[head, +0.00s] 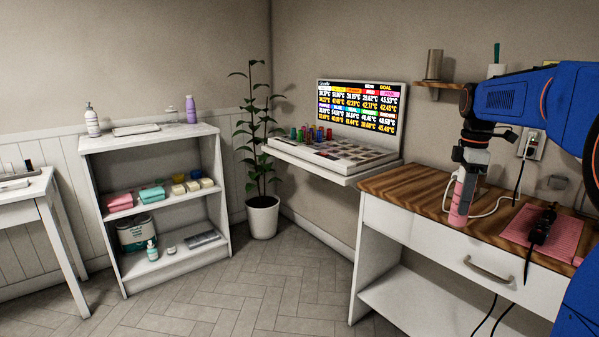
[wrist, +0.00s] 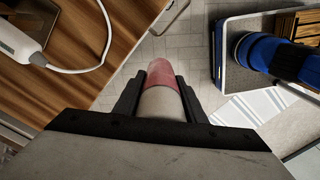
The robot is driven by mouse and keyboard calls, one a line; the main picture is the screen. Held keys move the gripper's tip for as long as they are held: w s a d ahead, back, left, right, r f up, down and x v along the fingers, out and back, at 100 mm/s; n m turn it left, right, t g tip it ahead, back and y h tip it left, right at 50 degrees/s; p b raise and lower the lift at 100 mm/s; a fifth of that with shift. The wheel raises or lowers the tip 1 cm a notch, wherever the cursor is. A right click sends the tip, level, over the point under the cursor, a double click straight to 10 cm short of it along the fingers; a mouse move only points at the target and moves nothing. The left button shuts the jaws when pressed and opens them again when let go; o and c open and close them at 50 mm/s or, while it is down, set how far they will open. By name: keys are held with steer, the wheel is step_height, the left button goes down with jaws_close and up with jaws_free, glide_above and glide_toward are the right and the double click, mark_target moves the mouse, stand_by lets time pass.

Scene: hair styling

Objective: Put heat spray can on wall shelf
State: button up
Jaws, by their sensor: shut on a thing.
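The heat spray can (head: 460,201), a slim pink can with a pale section, is held in my gripper (head: 469,164) above the front left part of the wooden countertop. In the wrist view, the can (wrist: 161,75) sits between the two dark fingers of my gripper (wrist: 161,100), which is shut on it. The wall shelf (head: 430,84) is a small wooden ledge on the right wall, above and behind my gripper. My arm hides its right part.
The wooden countertop (head: 404,184) carries a white corded appliance, also in the wrist view (wrist: 20,43), and a pink mat (head: 560,232) with a black tool (head: 541,226). A brown cylinder (head: 434,64) and a white container (head: 496,71) stand at the wall shelf. A screen (head: 360,107) stands left.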

steer(key=w+a+f+m, duration=0.3)
steer(key=a+f+m, duration=0.1)
steer(key=f, duration=1.5)
steer(key=w+a+f+m, duration=0.3)
steer(key=a+f+m, duration=0.2)
steer(key=f, duration=1.5)
steer(key=w+a+f+m, duration=0.3)
steer(key=a+f+m, duration=0.2)
steer(key=f, duration=1.5)
steer(key=shift+w, duration=0.4)
steer(key=shift+f, duration=0.1)
